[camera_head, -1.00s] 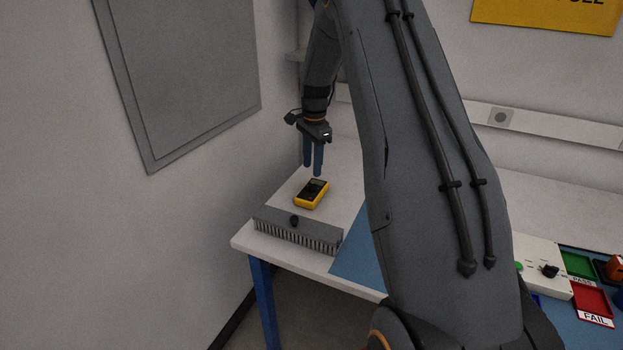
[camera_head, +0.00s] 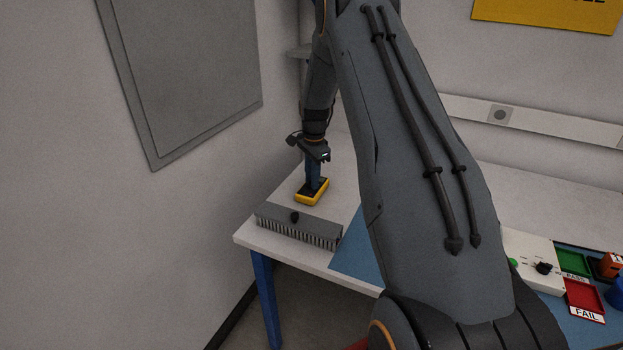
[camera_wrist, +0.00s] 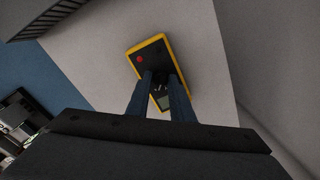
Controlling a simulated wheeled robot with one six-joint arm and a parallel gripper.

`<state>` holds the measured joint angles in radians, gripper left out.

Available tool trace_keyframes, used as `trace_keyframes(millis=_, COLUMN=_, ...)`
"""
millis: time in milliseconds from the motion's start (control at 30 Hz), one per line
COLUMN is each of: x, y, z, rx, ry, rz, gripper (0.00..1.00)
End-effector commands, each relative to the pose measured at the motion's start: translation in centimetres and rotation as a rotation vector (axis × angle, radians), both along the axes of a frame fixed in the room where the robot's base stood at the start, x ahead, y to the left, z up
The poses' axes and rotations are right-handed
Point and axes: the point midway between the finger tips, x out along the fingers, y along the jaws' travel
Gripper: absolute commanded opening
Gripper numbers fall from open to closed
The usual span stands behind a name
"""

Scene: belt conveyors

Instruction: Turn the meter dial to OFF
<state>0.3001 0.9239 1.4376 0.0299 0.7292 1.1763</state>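The yellow and black meter (camera_head: 314,199) lies on the far left part of the white bench. My gripper (camera_head: 313,184) is directly over it, pointing down, with its fingertips at the meter's face. In the wrist view the meter (camera_wrist: 152,52) shows a red spot near one end and a grey screen between my fingers. My gripper's two blue fingers (camera_wrist: 161,76) are apart, one on each side of the middle of the meter's face, where the dial seems to be. The dial and its pointer are mostly hidden, so I cannot read its setting or tell whether the fingers touch it.
A blue mat (camera_head: 357,258) is to the right. A control box (camera_head: 533,258), a green tray (camera_head: 573,262) and a red FAIL tray (camera_head: 584,299) are farther right. A wall stands close on the left.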

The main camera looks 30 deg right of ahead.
Motion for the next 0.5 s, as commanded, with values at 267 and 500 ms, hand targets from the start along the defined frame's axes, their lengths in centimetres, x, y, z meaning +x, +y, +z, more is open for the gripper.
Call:
trace_keyframes(millis=267, x=-0.01, y=0.1, z=0.0, rx=0.0, ry=0.0, rz=0.004, gripper=0.0)
trace_keyframes(millis=500, x=0.04, y=0.01, z=-0.07, rx=0.0, ry=0.0, rz=0.068, gripper=0.0)
